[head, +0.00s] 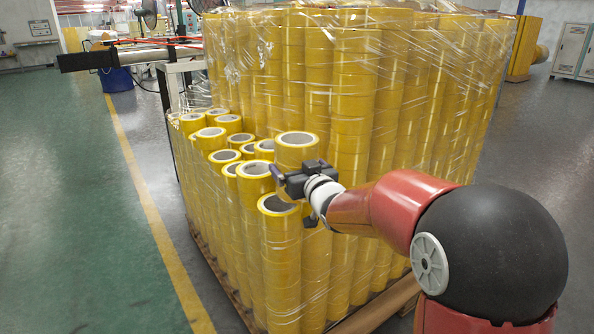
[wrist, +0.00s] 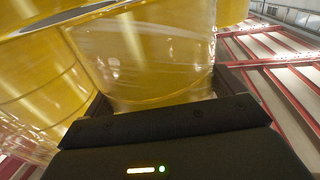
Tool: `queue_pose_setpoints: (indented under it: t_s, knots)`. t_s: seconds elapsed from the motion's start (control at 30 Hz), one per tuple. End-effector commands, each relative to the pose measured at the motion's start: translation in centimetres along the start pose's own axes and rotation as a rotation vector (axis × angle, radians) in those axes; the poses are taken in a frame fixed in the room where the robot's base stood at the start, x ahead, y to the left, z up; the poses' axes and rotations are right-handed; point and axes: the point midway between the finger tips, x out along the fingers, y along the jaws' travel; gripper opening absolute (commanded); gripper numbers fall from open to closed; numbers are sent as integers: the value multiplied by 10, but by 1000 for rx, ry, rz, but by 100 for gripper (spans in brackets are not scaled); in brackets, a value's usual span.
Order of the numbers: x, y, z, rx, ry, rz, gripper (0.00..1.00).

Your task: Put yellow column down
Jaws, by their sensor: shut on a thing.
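A yellow column (head: 297,150) with a hollow core stands among the other columns in the head view, its top a little above the shorter ones around it. My gripper (head: 290,180) is at its upper part and shut on it. In the wrist view the yellow column (wrist: 145,50) fills the space just beyond the dark gripper body (wrist: 170,125). The column's lower part is hidden behind my gripper and a neighbouring column in the head view, so I cannot tell whether its base touches anything.
Shorter yellow columns (head: 280,260) stand close in front and to the left. A tall wrapped stack of yellow columns (head: 355,90) rises behind. Everything stands on a wooden pallet (head: 375,308). The green floor (head: 80,220) at left is clear.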

Motion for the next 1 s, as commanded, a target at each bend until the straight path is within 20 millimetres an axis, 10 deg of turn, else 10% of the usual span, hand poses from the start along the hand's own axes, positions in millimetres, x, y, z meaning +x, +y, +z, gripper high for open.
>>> queue_pose_setpoints:
  t_s: [0.43,0.47,0.5,1.0]
  knots:
    - [0,0,7,-1,6,0,47]
    - [0,0,9,0,2,1,94]
    - [0,0,8,0,2,0,100]
    - [-30,1,6,-1,3,3,100]
